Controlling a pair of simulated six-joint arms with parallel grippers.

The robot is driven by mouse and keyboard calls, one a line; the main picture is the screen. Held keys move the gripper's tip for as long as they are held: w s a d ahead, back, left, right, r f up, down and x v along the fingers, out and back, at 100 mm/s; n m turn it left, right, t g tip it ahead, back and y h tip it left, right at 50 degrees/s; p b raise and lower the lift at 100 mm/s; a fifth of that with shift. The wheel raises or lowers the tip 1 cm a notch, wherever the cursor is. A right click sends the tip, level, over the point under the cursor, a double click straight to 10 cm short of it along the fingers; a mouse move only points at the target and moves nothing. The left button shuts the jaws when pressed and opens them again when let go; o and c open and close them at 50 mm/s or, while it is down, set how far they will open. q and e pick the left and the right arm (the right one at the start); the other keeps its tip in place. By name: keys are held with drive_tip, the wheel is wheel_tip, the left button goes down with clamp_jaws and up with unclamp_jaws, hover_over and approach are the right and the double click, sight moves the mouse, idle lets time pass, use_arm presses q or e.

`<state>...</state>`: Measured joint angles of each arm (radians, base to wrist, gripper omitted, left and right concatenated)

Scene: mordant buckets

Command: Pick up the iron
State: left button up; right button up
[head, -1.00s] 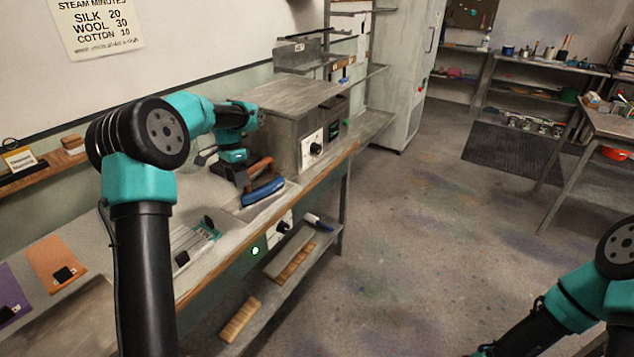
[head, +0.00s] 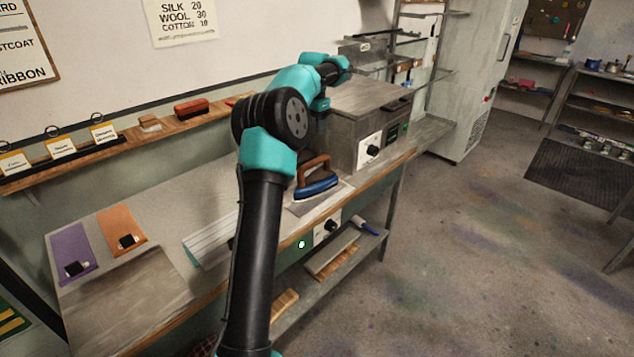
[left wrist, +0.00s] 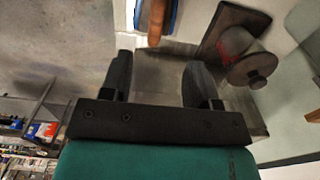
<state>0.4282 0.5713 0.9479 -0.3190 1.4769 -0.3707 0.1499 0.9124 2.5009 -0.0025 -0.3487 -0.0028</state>
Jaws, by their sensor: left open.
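The iron (head: 317,187) has a blue body and a brown handle. It stands on a grey plate near the bench's front edge, and part of it also shows at the top of the left wrist view (left wrist: 157,18). My left gripper (left wrist: 160,78) is open, with nothing between its fingers. The iron lies beyond the fingertips, apart from them. In the head view my left arm's own links hide the fingers, behind and above the iron. My right gripper is not in view.
A grey metal box (head: 340,140) with a dial stands just right of the iron. Purple (head: 72,252) and orange (head: 121,228) cards lie at the bench's left. A shelf (head: 155,130) runs along the wall. Open floor lies to the right.

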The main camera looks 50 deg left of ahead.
use_arm(q)
wheel_tip(320, 180, down, 11)
drive_tip(key=shift+r, duration=0.15)
drive_tip(key=shift+f, duration=0.25)
hover_over(316, 179)
drive_tip(key=shift+a+f, duration=0.15)
drive_tip(key=shift+f, duration=2.4)
drive_tip(key=shift+f, duration=0.25)
clamp_jaws()
drive_tip(key=shift+r, duration=0.1)
idle(0.3)
